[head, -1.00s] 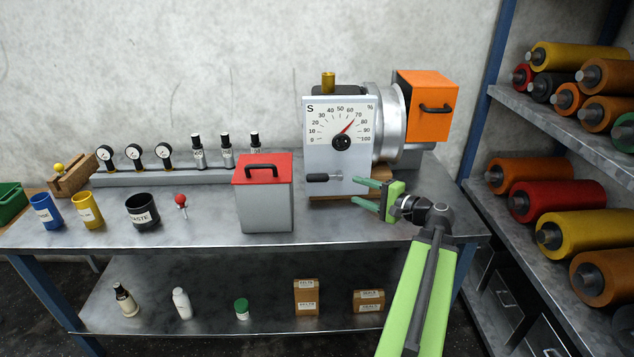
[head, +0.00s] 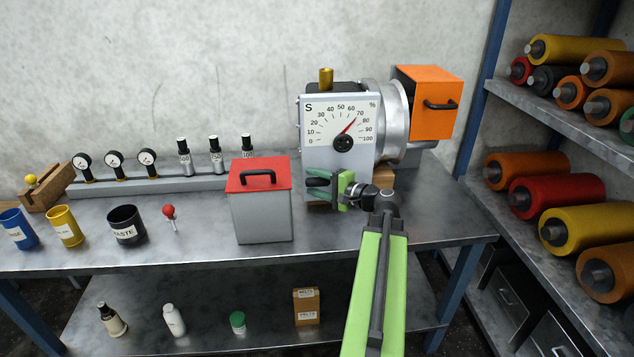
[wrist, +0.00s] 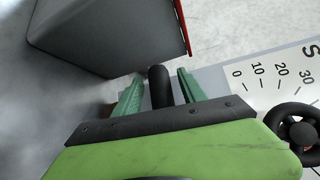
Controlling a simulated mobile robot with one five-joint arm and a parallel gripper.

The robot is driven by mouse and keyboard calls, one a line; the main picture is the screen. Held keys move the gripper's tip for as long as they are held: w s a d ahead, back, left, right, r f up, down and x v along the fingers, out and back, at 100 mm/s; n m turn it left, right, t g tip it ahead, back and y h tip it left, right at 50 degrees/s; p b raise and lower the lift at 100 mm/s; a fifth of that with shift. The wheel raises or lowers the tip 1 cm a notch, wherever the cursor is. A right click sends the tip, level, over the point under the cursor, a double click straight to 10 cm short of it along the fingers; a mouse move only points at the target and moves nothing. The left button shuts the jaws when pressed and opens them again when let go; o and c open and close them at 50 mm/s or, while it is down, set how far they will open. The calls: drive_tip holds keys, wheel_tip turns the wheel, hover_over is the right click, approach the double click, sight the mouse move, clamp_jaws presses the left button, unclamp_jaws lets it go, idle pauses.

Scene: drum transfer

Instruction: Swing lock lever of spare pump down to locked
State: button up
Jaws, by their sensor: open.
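The spare pump (head: 312,140) is a light grey box marked S with a percent dial, standing at the back of the bench. Its lock lever, a black handle (head: 317,182), is low on the front face below the dial. It lies roughly level and points left, partly hidden by my gripper. My gripper (head: 312,187) is open with its green fingers around the lever. In the wrist view the black lever (wrist: 159,86) lies between the two fingers (wrist: 161,80), with a visible gap on the right side. Contact cannot be told.
A grey box with a red lid (head: 260,205) stands close to the left of my gripper. A black knob (head: 343,141) sits at the dial's centre. An orange box (head: 425,90) is at the pump's right. The bench front (head: 330,232) is clear.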

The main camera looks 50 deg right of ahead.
drive_tip(key=shift+s+d, duration=0.3)
clamp_jaws()
drive_tip(key=shift+d, duration=0.15)
idle(0.9)
